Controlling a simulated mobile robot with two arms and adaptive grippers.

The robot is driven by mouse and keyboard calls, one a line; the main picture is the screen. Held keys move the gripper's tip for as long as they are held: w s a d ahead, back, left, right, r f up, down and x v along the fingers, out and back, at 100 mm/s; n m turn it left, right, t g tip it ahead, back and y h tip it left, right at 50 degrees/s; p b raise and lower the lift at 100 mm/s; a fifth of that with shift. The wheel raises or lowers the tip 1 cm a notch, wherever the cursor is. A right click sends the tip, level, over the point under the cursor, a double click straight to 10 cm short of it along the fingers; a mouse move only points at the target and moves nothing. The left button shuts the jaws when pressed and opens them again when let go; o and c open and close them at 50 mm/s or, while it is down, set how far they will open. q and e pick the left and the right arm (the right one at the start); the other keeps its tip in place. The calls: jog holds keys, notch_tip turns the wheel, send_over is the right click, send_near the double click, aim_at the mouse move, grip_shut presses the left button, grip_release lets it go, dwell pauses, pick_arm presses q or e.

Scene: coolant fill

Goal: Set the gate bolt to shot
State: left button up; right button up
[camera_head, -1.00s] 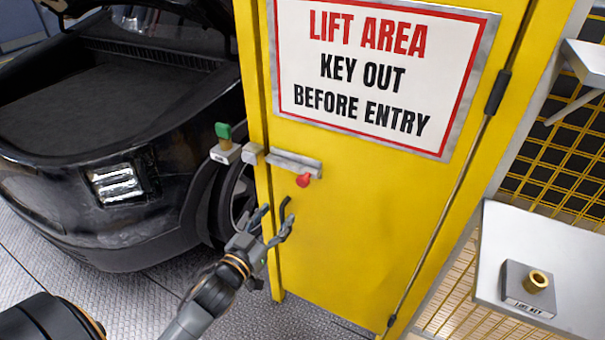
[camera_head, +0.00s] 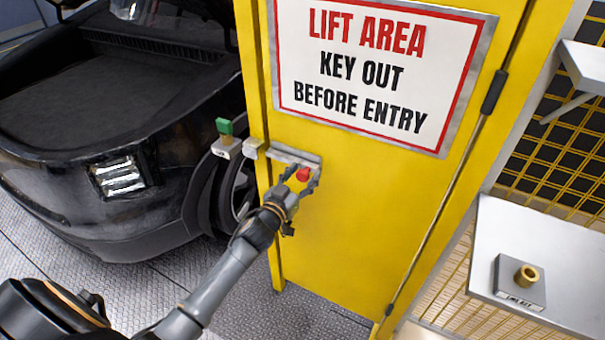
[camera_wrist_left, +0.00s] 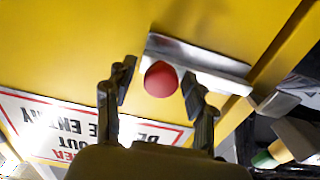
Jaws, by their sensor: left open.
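The gate bolt is a grey metal bar (camera_head: 287,154) with a red knob (camera_head: 303,174), on the yellow gate (camera_head: 350,220) below the sign. A grey keeper block (camera_head: 252,147) sits on the post to its left. My left gripper (camera_head: 303,180) is at the knob, its fingers on either side of it. In the left wrist view the red knob (camera_wrist_left: 160,79) shows between the two open fingertips (camera_wrist_left: 155,85), with gaps at both sides. The bolt plate (camera_wrist_left: 205,62) lies behind it. Whether the bar reaches into the keeper is hard to tell. My right gripper is not in view.
A green-topped key (camera_head: 224,127) sits in a grey holder (camera_head: 227,148) left of the post. A black car (camera_head: 90,170) stands at the left. A shelf (camera_head: 560,255) at the right bears a brass socket marked lift key (camera_head: 527,277).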

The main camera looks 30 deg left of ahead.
aim_at(290, 162)
pick_arm(q)
grip_shut()
jog(key=shift+w+a, duration=0.1)
jog(key=shift+a, duration=2.65)
jog(key=shift+r, duration=0.1)
jog(key=shift+c, duration=1.6)
grip_release()
jog(key=o, duration=0.3)
jog(key=shift+a, duration=0.15)
